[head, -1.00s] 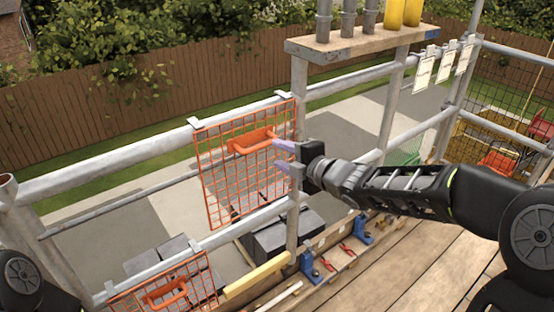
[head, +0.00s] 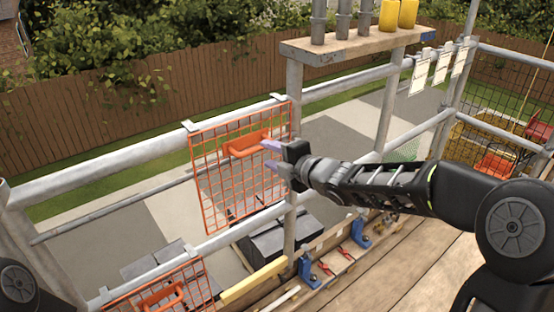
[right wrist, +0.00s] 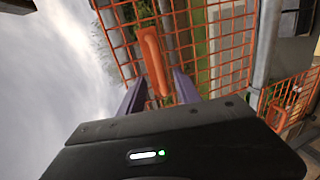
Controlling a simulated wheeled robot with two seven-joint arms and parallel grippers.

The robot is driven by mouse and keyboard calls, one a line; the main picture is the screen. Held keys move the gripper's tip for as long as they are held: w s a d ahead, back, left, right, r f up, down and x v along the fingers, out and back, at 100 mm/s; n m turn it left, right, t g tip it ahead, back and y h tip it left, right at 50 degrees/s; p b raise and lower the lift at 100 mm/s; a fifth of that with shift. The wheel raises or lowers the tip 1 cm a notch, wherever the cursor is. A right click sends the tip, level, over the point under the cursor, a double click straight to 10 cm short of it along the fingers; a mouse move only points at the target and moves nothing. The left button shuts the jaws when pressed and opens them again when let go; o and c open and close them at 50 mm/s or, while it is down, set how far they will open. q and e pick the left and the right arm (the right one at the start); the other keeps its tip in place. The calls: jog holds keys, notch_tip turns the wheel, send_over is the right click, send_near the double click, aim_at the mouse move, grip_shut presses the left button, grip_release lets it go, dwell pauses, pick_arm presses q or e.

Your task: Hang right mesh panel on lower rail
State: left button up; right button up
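An orange mesh panel (head: 215,190) with a bar handle (head: 247,143) hangs by two metal hooks from the upper rail (head: 110,158). My right gripper (head: 270,157) is open and empty, its purple fingertips close to the handle's right end. The wrist view shows the handle (right wrist: 152,55) ahead, between the lines of the two open fingers (right wrist: 160,95); contact cannot be told. A second orange mesh panel (head: 195,285) with its own handle is at the lower rail (head: 235,232), lower left; it also shows in the wrist view (right wrist: 293,98). My left gripper is out of view.
A scaffold post (head: 290,205) stands just right of the hanging panel. A plank shelf (head: 345,47) with grey and yellow cylinders is above. A yellow bar (head: 254,280) and blue brackets (head: 307,269) lie low near the boards. White tags (head: 419,75) hang on the right.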

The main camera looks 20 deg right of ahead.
aim_at(258, 148)
jog(key=shift+b+x, duration=0.9)
jog(key=shift+x, duration=2.8)
jog(key=shift+c, duration=0.4)
grip_shut()
jog(key=shift+r, duration=0.2)
jog(key=shift+r+p, duration=2.1)
jog(key=shift+r, duration=0.35)
